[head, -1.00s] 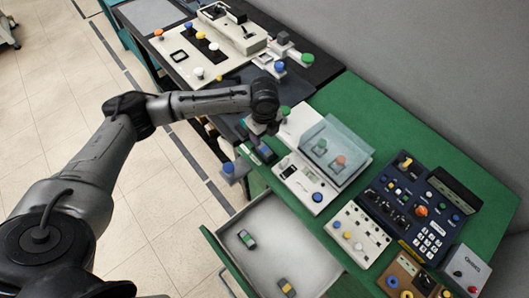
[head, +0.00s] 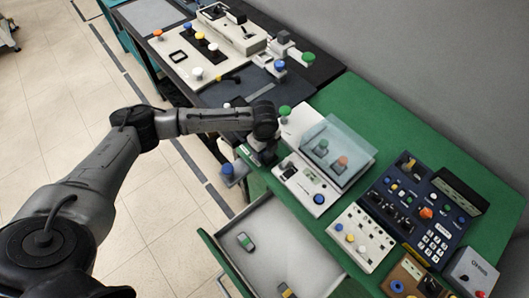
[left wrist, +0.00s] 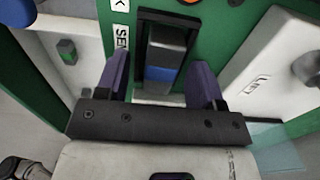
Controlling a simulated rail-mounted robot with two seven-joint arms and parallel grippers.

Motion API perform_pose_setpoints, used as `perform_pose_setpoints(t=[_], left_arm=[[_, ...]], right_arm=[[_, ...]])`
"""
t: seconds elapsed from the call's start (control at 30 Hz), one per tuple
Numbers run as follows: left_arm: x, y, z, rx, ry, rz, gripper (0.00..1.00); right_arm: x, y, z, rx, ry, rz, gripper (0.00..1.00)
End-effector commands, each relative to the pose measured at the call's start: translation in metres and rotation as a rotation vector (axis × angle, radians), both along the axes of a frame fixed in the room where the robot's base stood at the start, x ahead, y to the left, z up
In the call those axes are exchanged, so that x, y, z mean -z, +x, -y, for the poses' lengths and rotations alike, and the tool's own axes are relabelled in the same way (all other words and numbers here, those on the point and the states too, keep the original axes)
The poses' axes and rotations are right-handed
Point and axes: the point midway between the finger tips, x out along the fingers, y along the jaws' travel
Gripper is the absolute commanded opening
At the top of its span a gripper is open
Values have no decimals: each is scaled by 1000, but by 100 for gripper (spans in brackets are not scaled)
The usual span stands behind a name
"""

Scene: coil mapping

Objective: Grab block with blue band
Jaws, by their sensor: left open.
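The block with the blue band (left wrist: 161,73) stands in a dark recess of a green panel in the left wrist view. Its top is grey and its blue band faces the camera. My left gripper (left wrist: 162,66) is open, with one finger on each side of the block and a gap visible on both sides. In the head view my left gripper (head: 262,155) is low at the left edge of the green table, and it hides the block there. My right gripper is not in view.
An open drawer (head: 290,235) holds a block with a green band (head: 245,242) and one with a yellow band (head: 287,290). A white device with a clear cover (head: 337,148) stands close to the right of my gripper. Control panels (head: 418,205) fill the table further right.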

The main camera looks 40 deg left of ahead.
Motion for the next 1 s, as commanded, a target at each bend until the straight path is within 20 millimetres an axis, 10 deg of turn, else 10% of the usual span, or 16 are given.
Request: perform_pose_setpoints(t=[0.2,0.8,1.0], left_arm=[[1,0,0,0,0,1,61],[0,0,0,0,-1,1,5],[0,0,0,0,-1,1,5]], right_arm=[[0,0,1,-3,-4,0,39],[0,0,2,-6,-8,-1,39],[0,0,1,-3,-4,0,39]])
